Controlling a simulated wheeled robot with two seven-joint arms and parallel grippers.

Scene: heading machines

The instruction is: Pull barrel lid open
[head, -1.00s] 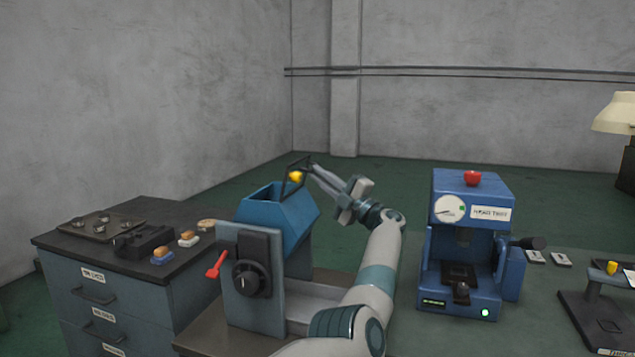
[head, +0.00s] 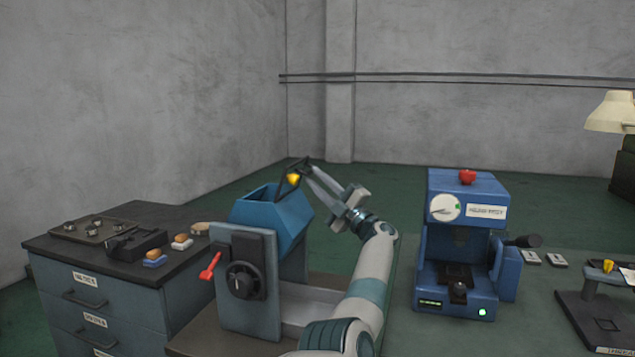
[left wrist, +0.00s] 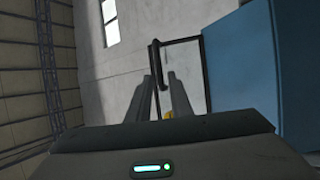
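The blue faceted barrel (head: 285,222) stands on a grey machine with a black dial, its upper side showing a dark opening. A thin black frame (head: 281,181) rises at its top, with a yellow thing (head: 293,179) beside it. I cannot tell which part is the lid. My left gripper (head: 310,171) reaches from the right to this black frame. In the left wrist view, the fingertips (left wrist: 160,78) lie on either side of one black bar (left wrist: 155,58), close to it. Whether they clamp the bar is unclear. The barrel's blue side (left wrist: 240,70) shows at right. My right gripper is out of view.
A red lever (head: 209,267) sticks out from the machine's left side. A drawer cabinet (head: 85,272) with small items stands at left. A blue tester (head: 458,240) with a red knob stands on the green table (head: 545,300) at right. Open floor lies behind.

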